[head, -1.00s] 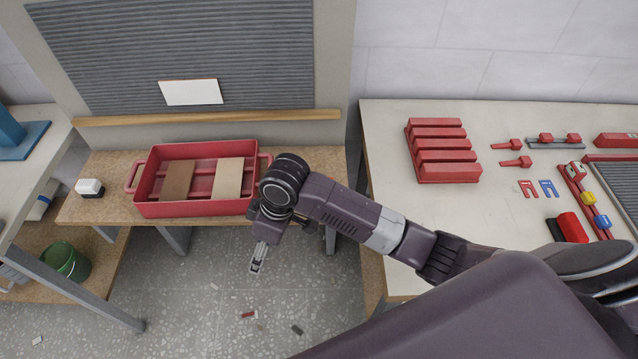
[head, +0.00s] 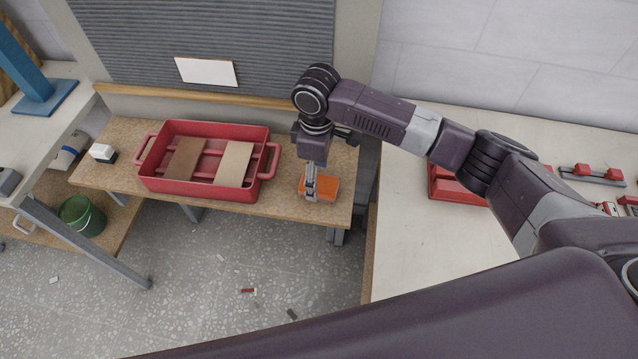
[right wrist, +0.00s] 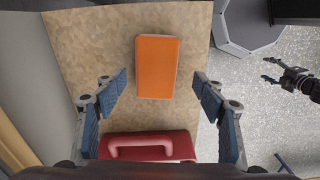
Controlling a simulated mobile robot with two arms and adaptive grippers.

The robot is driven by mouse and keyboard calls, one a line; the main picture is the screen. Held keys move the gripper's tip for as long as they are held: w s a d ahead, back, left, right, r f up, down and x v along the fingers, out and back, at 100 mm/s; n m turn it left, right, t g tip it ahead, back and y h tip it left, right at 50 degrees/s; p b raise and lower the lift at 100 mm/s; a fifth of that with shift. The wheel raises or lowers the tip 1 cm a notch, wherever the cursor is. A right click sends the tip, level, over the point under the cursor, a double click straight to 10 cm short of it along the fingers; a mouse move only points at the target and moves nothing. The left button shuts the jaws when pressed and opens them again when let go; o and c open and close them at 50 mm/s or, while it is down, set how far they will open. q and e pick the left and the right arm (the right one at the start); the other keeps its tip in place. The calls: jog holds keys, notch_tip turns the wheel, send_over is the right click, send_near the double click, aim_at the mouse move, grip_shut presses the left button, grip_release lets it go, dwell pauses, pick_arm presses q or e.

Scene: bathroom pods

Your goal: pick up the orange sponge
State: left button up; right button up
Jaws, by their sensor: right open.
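The orange sponge (head: 329,189) lies flat on the right end of the brown wooden bench. My right gripper (head: 311,195) is over it, pointing down, and hides part of it in the head view. In the right wrist view the sponge (right wrist: 157,66) shows whole, between and beyond the blue-padded fingers of my right gripper (right wrist: 160,82). These fingers are wide apart, with clear space on both sides of the sponge. A dark gripper, seemingly my left one (right wrist: 279,71), shows at the right of the wrist view with its fingers apart. It is not in the head view.
A red tray (head: 155,182) with brown and tan boards stands left of the sponge; its handle is near my right gripper. A pale table (head: 410,240) with red parts is to the right. A white-and-black block (head: 102,153) is at the bench's left end.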

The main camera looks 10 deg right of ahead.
aim_at(319, 182)
jog(key=f, duration=0.3)
jog(key=shift+w+d, duration=0.2)
jog(key=shift+d, duration=0.05)
jog(key=shift+d+f, duration=0.1)
jog(key=shift+f, duration=0.5)
jog(key=c, duration=1.2)
pick_arm(q)
jog(key=shift+w+d+r, duration=0.1)
jog(key=shift+w+r, duration=0.05)
jog(key=shift+r, duration=0.45)
pick_arm(e)
jog(key=shift+o, duration=0.2)
jog(key=shift+r, duration=0.1)
pick_arm(q)
jog(key=shift+d+f+b, duration=0.15)
jog(key=shift+f+b, duration=0.65)
jog(key=shift+f, duration=0.3)
pick_arm(e)
notch_tip(319, 182, up, 20)
